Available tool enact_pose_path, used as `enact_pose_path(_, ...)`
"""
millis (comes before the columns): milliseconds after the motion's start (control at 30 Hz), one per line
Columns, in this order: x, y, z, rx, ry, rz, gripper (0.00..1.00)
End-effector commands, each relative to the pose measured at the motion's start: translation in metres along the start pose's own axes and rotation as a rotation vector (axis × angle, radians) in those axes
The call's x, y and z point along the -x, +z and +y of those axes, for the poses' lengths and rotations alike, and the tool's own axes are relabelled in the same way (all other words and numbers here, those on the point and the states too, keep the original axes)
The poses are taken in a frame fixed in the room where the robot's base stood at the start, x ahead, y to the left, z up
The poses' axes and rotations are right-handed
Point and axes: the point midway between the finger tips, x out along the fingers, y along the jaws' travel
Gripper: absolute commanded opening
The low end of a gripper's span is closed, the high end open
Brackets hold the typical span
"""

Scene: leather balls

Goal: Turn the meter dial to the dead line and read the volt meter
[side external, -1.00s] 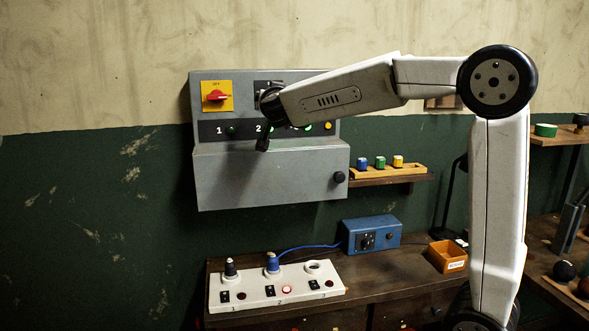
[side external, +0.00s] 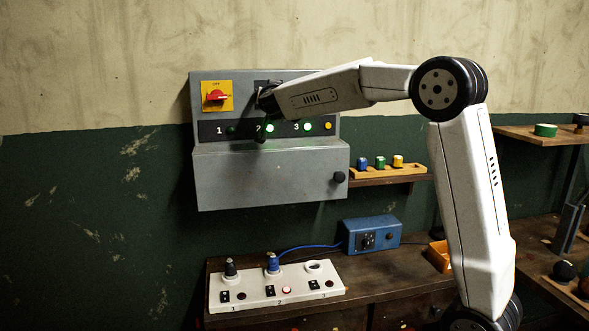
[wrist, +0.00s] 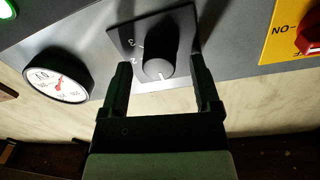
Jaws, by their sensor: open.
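The meter dial (wrist: 158,68) is a black round knob with a white pointer line, on a dark square plate with 3 and 2 visible. Its pointer faces the lower edge of the wrist view, toward my gripper's palm. My gripper (wrist: 160,80) is open, with one finger on each side of the knob; gaps show, and contact cannot be told. The volt meter (wrist: 58,77) is a round white gauge with a red needle, left of the dial in the wrist view; its small figures are hard to read. My wrist hides most of the dial and the meter in the side view.
The grey wall cabinet (side external: 270,178) carries a red switch on a yellow plate (side external: 217,96) and green lamps, with 2 (side external: 269,128) and 3 (side external: 307,128) lit. A shelf with coloured plugs (side external: 380,163) is to the right. Below, a white socket board (side external: 276,286) stands on the bench.

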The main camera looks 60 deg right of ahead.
Motion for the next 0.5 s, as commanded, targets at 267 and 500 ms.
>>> enact_pose_path(267,0.0001,0.0001,0.0,0.0,0.0,0.0,0.45)
enact_pose_path(500,0.0002,0.0002,-0.0001,0.0,0.0,0.0,0.0)
